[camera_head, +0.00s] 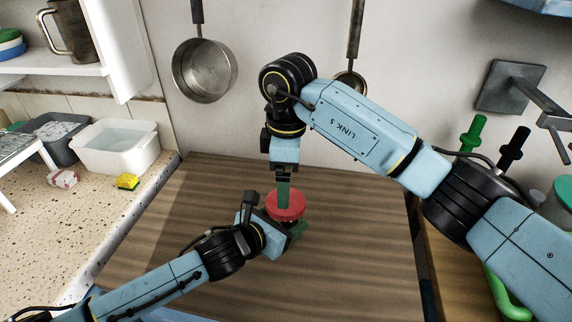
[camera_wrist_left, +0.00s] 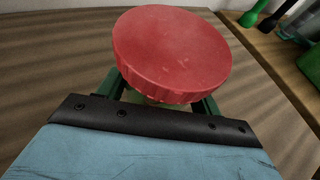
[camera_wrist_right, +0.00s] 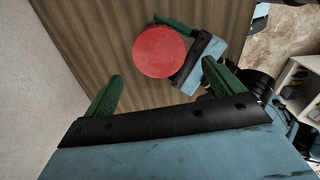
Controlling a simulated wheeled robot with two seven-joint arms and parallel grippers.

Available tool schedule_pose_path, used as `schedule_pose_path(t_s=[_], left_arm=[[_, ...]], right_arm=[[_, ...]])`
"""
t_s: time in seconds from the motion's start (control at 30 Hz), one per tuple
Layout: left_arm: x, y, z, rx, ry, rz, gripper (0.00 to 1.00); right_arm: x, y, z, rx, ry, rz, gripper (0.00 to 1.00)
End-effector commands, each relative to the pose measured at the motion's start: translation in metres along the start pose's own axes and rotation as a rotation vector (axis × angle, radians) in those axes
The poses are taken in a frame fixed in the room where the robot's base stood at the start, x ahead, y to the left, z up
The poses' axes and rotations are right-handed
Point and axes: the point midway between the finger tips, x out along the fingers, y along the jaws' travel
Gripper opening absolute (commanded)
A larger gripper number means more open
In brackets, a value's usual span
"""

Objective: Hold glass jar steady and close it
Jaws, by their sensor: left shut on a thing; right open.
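The glass jar stands on the wooden worktop, mostly hidden under its red lid (camera_head: 287,204). In the left wrist view the red lid (camera_wrist_left: 172,52) covers the jar's top and looks slightly tilted; I cannot tell whether it is screwed down. My left gripper (camera_head: 288,228) is shut around the jar just below the lid, its green fingers on both sides (camera_wrist_left: 165,92). My right gripper (camera_head: 285,190) comes from above, pointing down, with its fingers open. In the right wrist view the lid (camera_wrist_right: 159,52) lies beyond and between the open green fingers (camera_wrist_right: 165,90), apart from them.
The wooden worktop (camera_head: 150,235) is clear around the jar. A white basin (camera_head: 115,147) and a yellow sponge (camera_head: 127,181) are on the left counter. A pot (camera_head: 205,70) hangs on the back wall. Green and black handled things (camera_head: 473,132) stand at right.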

Motion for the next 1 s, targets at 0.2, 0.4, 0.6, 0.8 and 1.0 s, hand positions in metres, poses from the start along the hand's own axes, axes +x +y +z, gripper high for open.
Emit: schedule_pose_path(t_s=[0.2,0.4,0.6,0.8,1.0], left_arm=[[0.000,-0.001,-0.001,0.000,0.002,-0.001,0.01],[0.000,-0.001,-0.001,0.000,0.002,-0.001,0.01],[0.000,-0.001,-0.001,0.000,0.002,-0.001,0.01],[0.000,-0.001,-0.001,0.000,0.002,-0.001,0.01],[0.000,-0.001,-0.001,0.000,0.002,-0.001,0.01]], right_arm=[[-0.006,0.000,-0.005,-0.423,0.024,0.002,0.93],[-0.011,0.000,-0.009,-0.817,0.046,0.012,0.93],[-0.017,-0.001,-0.013,-1.209,0.067,0.030,0.93],[-0.022,-0.001,-0.017,-1.599,0.085,0.058,0.93],[-0.027,-0.001,-0.021,-1.987,0.097,0.097,0.93]])
